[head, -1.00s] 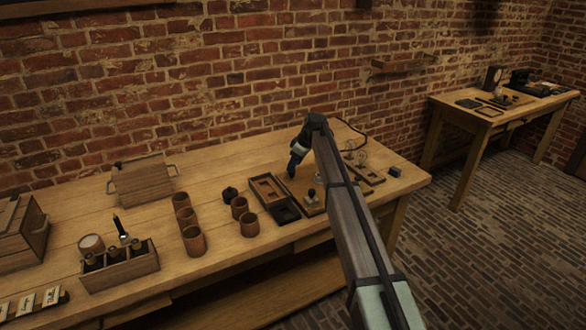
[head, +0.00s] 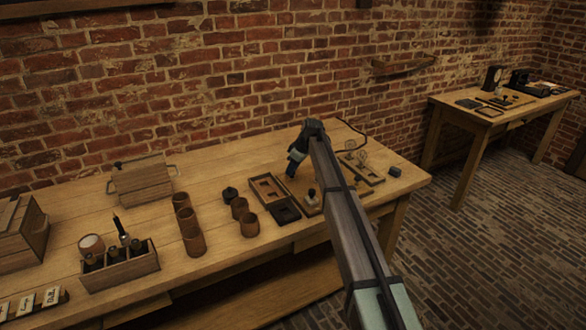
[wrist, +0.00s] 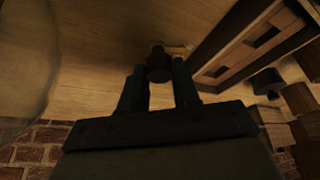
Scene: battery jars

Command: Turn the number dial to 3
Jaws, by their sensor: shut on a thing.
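My gripper (head: 291,173) points down at the wooden board (head: 314,208), just right of the compartment tray. In the wrist view my gripper (wrist: 160,76) has its two fingers on either side of a small dark round knob (wrist: 158,65) and is shut on it. The knob looks like the number dial. A pale piece shows just beyond it. No numbers or pointer can be read, so the dial's setting cannot be told. In the head view the knob is hidden behind my gripper and arm.
The compartment tray (head: 268,188) lies close left of my gripper. A small upright knob (head: 311,194) stands on the board in front. Brown jars (head: 249,225) stand further left.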

